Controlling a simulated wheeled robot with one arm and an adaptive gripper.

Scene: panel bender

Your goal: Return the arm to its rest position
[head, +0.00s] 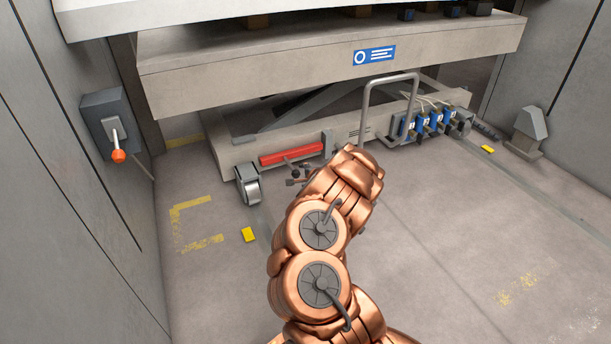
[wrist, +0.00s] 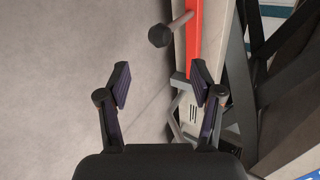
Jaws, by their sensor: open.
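My gripper (wrist: 160,88) shows in the wrist view with its two fingers apart and nothing between them. A red bar (head: 291,153) on the cart's front lies just beyond and left of the arm's end. The red bar also shows in the wrist view (wrist: 194,38), past the fingertips, with a dark knobbed rod (wrist: 170,30) beside it. I cannot tell whether any part of the arm touches the cart.
The cart (head: 235,155) has a caster wheel (head: 248,186), a grey push handle (head: 390,82) and blue connectors (head: 422,124). A lever box (head: 108,122) with an orange knob is on the left wall. A grey post (head: 528,130) stands right. The floor (head: 440,240) right of my arm is clear.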

